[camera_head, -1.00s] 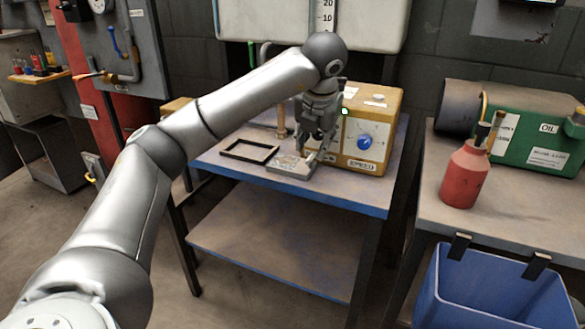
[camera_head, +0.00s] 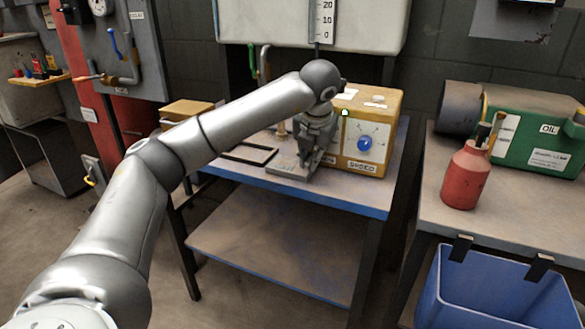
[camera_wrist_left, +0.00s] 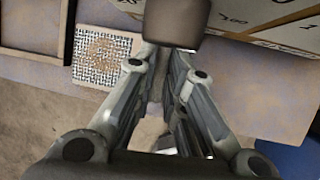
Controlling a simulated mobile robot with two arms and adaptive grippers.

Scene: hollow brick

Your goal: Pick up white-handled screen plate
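The screen plate (camera_head: 288,169) lies flat near the front edge of the bench, left of the yellow-topped control box. In the left wrist view its mesh face (camera_wrist_left: 101,57) shows left of the fingers. My left gripper (camera_head: 304,176) points down at the plate's right side, partly hiding it. In the left wrist view my left gripper's fingers (camera_wrist_left: 162,60) are close together with a narrow gap. A grey-brown block (camera_wrist_left: 174,22) overlaps their tips. I cannot make out the white handle or whether the fingers grip it. My right gripper is not in view.
The control box (camera_head: 365,135) with a blue knob stands close right of the gripper. A black frame (camera_head: 250,154) lies left of the plate. A red bottle (camera_head: 466,178) stands on the right-hand bench, above a blue bin (camera_head: 500,295).

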